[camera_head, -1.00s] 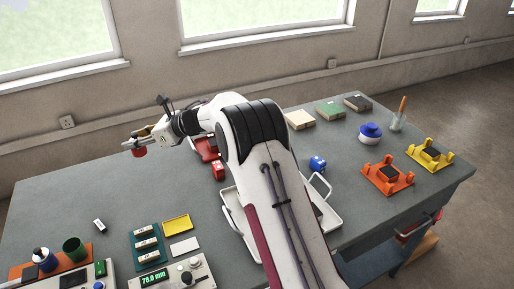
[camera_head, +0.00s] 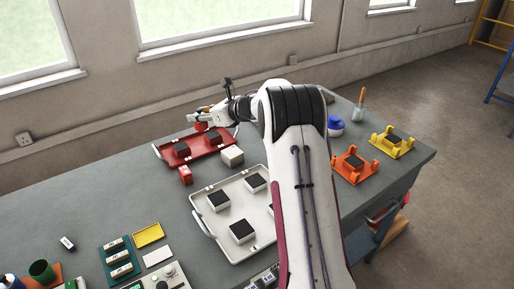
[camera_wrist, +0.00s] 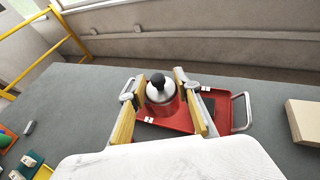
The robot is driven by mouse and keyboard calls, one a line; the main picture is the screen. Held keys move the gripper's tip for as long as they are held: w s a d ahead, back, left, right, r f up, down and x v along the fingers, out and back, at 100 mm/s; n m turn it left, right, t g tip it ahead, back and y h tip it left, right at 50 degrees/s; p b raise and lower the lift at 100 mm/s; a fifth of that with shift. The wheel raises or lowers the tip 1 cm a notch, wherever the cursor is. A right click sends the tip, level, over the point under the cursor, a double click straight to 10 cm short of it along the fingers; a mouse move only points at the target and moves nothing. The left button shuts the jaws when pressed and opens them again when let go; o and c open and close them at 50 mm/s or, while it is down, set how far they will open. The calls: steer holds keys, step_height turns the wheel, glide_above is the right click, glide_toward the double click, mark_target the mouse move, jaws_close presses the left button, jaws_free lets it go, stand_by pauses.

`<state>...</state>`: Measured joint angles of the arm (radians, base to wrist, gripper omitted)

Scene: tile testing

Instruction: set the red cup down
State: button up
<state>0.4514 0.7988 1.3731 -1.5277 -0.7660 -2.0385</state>
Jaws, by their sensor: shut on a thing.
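The red cup (camera_head: 200,127) hangs from my gripper (camera_head: 205,115) near the back edge of the red tray (camera_head: 171,158) in the head view. In the wrist view the cup (camera_wrist: 163,106) stands upright between the two yellow-padded fingers of my gripper (camera_wrist: 160,80). A silver top with a black knob shows on it. The red tray (camera_wrist: 222,118) lies behind and below it. I cannot tell whether the cup's bottom touches anything.
The red tray holds dark-topped blocks (camera_head: 181,149). A white tray (camera_head: 215,243) with several dark-topped blocks lies nearer. The grey table is bare to the left of the red tray.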

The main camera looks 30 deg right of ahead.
steer(key=s+d+f+m+h, duration=0.1)
steer(key=s+d+m+h, duration=0.1)
steer(key=d, duration=0.7)
steer(key=s+d+f+m+t+h, duration=0.1)
steer(key=s+d+m+h, duration=0.1)
steer(key=d, duration=0.8)
steer(key=shift+s+f+m+h, duration=0.25)
steer(key=shift+s+h, duration=0.35)
steer(key=shift+s, duration=0.6)
steer(key=shift+r, duration=0.1)
steer(key=shift+f, duration=3.15)
steer(key=shift+f, duration=1.85)
steer(key=shift+f, duration=0.1)
